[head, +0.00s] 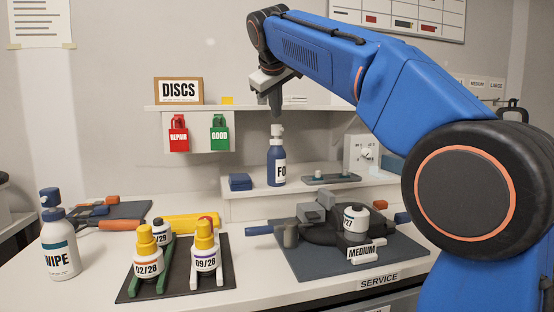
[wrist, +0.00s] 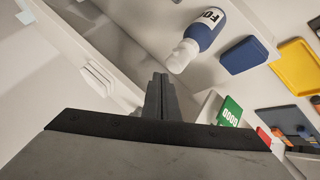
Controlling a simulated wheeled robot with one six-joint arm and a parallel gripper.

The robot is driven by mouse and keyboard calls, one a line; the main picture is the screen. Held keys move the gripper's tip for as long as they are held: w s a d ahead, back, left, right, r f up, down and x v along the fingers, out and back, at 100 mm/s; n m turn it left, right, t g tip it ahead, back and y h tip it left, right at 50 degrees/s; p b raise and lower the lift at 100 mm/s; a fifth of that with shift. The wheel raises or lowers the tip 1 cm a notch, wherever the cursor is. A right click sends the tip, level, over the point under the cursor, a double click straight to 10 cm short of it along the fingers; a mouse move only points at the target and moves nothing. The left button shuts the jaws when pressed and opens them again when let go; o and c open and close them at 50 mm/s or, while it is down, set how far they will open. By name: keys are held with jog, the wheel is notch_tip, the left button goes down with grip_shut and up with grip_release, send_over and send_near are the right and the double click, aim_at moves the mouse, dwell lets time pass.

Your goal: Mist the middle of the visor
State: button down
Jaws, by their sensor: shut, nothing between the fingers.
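A blue bottle (head: 276,168) with a white top and a label starting "FO" stands upright on the raised back shelf. It also shows in the wrist view (wrist: 205,28), its white top near my fingers. My gripper (head: 274,104) is above the bottle, pointing down, shut and empty, apart from the white top. Its closed fingers show in the wrist view (wrist: 158,92). A dark, rounded piece (head: 318,235) with a grey block and a dated white canister (head: 355,219) lies on the service mat. I cannot make out a clear visor face on it.
A wipe bottle (head: 59,249) stands at the left. Two yellow-capped bottles (head: 148,255) (head: 205,253) stand on a dark tray (head: 186,285). A blue block (head: 240,182) sits left of the blue bottle. Red and green tags (head: 219,133) hang below the upper shelf (head: 310,107).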

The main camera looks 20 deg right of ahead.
jog(key=shift+f, duration=0.1)
dwell(0.5)
jog(key=shift+f, duration=0.3)
jog(key=shift+f, duration=0.6)
dwell(0.9)
jog(key=shift+r, duration=1.05)
jog(key=shift+r, duration=0.1)
jog(key=shift+r, duration=2.9)
dwell(0.3)
